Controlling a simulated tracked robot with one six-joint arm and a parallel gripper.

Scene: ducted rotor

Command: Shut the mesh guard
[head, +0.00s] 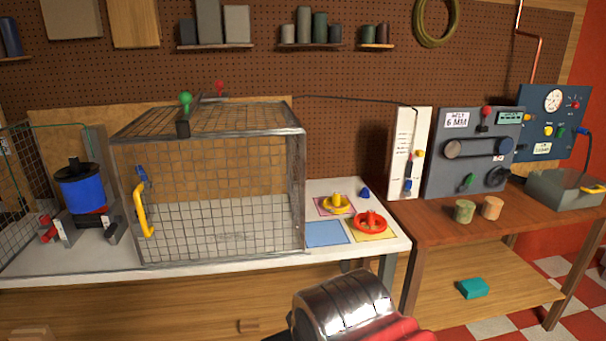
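The mesh guard (218,190) is a grey wire cage with a metal frame on the white bench top. A yellow handle (142,210) is on its left front side, with a small blue part (142,177) just above it. A lever with a green knob (185,98) stands on its top edge. The cage stands to the right of a blue cylindrical unit with a black top (82,188), which it does not cover. My arm's metal and red part rises at the bottom centre, well in front of the guard; my gripper's fingers do not show.
Another mesh panel (18,200) stands at the far left. Right of the cage are coloured squares with yellow (337,203) and red (370,221) knobbed parts. A wooden bench (450,225) with grey control panels (475,150) stands further right. Pegboard is behind.

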